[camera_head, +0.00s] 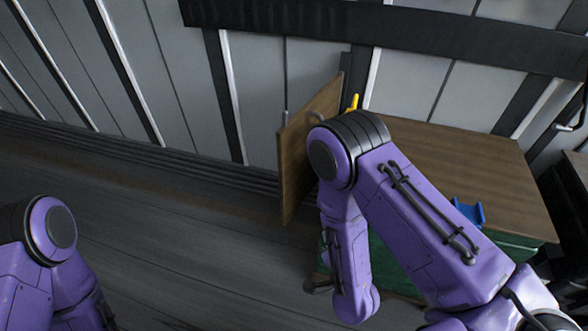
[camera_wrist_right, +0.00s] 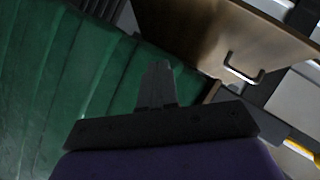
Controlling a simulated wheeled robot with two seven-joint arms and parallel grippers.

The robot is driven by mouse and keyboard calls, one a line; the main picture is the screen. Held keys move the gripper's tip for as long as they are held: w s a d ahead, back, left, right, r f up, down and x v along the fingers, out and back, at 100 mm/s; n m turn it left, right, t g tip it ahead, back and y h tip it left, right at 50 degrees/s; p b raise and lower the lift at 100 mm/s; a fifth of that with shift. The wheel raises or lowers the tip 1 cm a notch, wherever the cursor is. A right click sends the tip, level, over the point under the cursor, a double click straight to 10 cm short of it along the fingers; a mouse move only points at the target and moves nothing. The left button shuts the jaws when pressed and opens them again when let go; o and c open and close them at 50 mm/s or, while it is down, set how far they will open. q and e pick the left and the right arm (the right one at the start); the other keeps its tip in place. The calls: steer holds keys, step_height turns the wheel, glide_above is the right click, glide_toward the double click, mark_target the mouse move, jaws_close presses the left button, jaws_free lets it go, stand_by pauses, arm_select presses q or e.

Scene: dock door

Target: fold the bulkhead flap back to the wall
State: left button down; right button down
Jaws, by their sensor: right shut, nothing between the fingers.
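The bulkhead flap (camera_head: 302,150) is a brown wooden panel standing on edge, jutting out from the grey wall. A small handle (camera_head: 316,117) is on its right face, partly hidden by my right arm. In the right wrist view the flap (camera_wrist_right: 205,30) fills the upper right, with its dark bar handle (camera_wrist_right: 243,70). My right gripper (camera_wrist_right: 158,66) is shut and empty, in front of a green ribbed surface and apart from the handle, which lies to its right. In the head view my right arm hides the gripper. Only part of my left arm shows; its gripper is out of view.
A green unit with a wooden top (camera_head: 450,170) stands right of the flap, with a blue object (camera_head: 468,211) on it. Its green side (camera_wrist_right: 60,70) lies close to my right gripper. A yellow piece (camera_head: 353,102) is by the wall. Floor left of the flap is clear.

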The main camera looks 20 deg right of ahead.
steer(key=w+a+r+m+t, duration=0.3)
steer(key=a+r+m+t, duration=0.2)
steer(key=r, duration=0.4)
steer(key=p, duration=0.2)
glide_toward(285, 167)
steer(key=w+d, duration=0.2)
steer(key=d, duration=0.2)
steer(key=shift+m+y, duration=0.3)
steer(key=w+a, duration=0.2)
steer(key=w, duration=0.1)
steer(key=shift+w+a+r+p, duration=0.15)
steer(key=shift+a+r+p, duration=0.1)
steer(key=shift+p, duration=0.1)
steer(key=shift+w+a, duration=0.25)
